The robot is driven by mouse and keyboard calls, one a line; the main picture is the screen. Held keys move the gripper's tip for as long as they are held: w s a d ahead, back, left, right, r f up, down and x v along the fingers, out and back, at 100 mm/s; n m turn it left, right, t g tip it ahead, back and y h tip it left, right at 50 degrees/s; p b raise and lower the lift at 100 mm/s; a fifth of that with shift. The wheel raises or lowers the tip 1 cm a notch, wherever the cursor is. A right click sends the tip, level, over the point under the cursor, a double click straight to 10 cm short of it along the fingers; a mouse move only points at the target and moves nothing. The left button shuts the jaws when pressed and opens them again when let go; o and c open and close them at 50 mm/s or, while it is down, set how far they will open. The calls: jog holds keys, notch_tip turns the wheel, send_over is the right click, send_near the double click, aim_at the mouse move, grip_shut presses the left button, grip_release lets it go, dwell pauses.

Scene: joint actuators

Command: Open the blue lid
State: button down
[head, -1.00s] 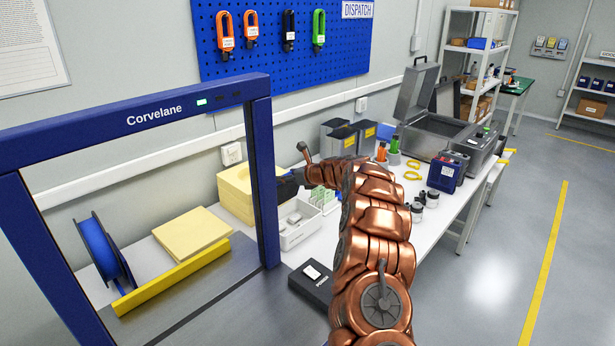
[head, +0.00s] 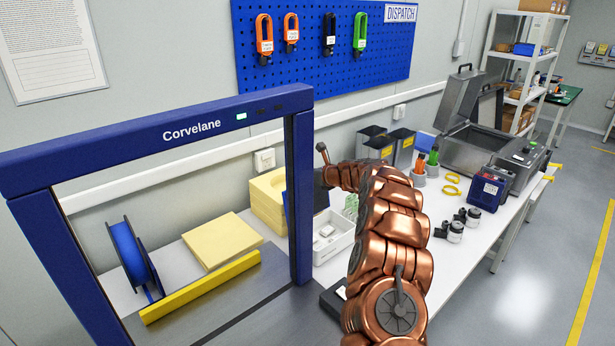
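A small dark-blue panel (head: 321,198), possibly the blue lid, shows just right of the blue frame's right post, above a white tray. I cannot tell whether it is a lid or how far it is open. My copper arm reaches from the lower middle toward it. My gripper (head: 322,177) is a dark shape at the arm's far end, close above this panel. Its fingers are too small and partly hidden to tell open from shut, and contact with the panel is unclear.
A blue Corvelane frame (head: 303,200) stands close left of my gripper. The white tray (head: 334,240) with small parts and a yellow foam stack (head: 267,197) are nearby. An open grey case (head: 470,125), a blue-cased device (head: 488,190) and dark bins stand farther right. The floor at right is clear.

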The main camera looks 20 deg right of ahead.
jog(key=shift+a+r, duration=0.1)
jog(key=shift+r, duration=0.2)
jog(key=shift+c, duration=2.4)
grip_release()
jog(key=shift+o, duration=1.2)
jog(key=shift+f, duration=0.15)
jog(key=shift+s, duration=0.1)
jog(key=v, duration=1.2)
